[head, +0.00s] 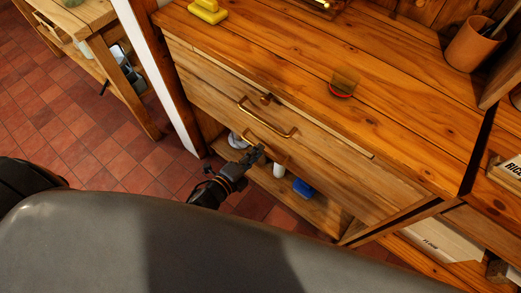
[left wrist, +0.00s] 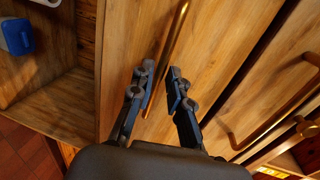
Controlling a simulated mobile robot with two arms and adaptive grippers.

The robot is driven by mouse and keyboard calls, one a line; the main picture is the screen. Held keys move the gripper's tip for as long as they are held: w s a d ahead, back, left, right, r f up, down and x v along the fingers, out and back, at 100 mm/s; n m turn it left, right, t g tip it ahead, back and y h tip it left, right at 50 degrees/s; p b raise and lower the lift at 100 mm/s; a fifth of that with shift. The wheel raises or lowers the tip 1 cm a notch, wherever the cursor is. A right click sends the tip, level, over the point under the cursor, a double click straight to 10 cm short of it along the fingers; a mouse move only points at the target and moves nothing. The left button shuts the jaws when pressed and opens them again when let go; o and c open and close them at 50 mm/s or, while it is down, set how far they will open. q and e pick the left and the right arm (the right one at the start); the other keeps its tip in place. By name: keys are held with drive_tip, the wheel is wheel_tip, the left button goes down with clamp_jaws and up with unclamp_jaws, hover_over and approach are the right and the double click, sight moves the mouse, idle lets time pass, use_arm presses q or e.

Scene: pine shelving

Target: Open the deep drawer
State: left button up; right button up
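The upper brass bar handle (head: 268,122) shows in the head view and at the right of the left wrist view (left wrist: 262,132). The lower front (left wrist: 205,50), which I take to be the deep drawer, has its own brass handle (left wrist: 174,42); in the head view my gripper partly covers that handle. My left gripper (head: 256,153) is at the lower handle. In the left wrist view its fingers (left wrist: 157,84) are apart, with the handle's bar running between them; contact is unclear. My right gripper is not in view.
Below the drawers is an open shelf with a blue item (head: 302,188) and a white one (head: 279,170). The countertop holds a yellow object (head: 208,11) and a brown cup (head: 474,44). The tiled floor (head: 95,130) at left is clear.

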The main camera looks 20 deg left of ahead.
use_arm(q)
drive_tip(key=shift+x, duration=1.25)
clamp_jaws()
